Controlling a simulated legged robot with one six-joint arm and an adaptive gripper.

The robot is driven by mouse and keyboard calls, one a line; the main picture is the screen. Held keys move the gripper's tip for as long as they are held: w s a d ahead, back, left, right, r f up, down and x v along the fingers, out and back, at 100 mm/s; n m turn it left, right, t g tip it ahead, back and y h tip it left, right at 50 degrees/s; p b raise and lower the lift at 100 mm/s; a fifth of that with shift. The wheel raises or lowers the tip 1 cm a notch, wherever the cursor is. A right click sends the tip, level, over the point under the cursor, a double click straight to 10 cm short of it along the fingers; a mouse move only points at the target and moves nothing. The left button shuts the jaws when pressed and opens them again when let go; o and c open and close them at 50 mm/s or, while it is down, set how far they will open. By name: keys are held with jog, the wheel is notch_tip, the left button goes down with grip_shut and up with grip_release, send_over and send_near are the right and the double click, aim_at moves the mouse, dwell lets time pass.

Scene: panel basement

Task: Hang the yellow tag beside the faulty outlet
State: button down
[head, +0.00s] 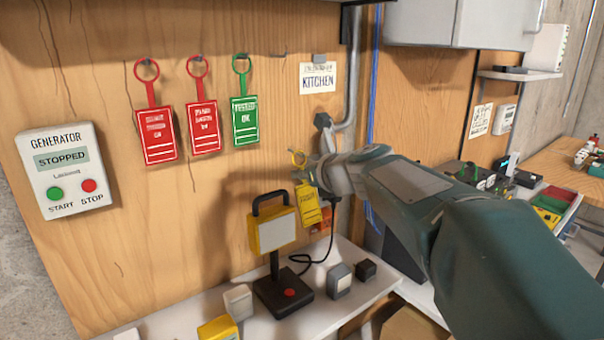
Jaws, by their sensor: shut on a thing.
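The yellow tag (308,205) hangs by its ring from my gripper (304,160), in front of the wooden panel, below the KITCHEN label (318,78). My gripper is shut on it; the fingertips are small and partly hidden by my wrist. A dark cord runs down from behind my gripper to the shelf. An orange-red item (321,220) shows partly behind the tag. I cannot make out an outlet clearly; my arm covers that part of the panel.
Two red tags (154,134) and a green tag (244,121) hang on hooks at left. An empty hook (278,54) is right of them. A generator box (65,170) reads STOPPED. A yellow work lamp (272,232) and small blocks stand on the white shelf (180,322).

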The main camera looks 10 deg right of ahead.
jog(key=c, duration=0.7)
grip_release()
jog(key=shift+s, duration=0.1)
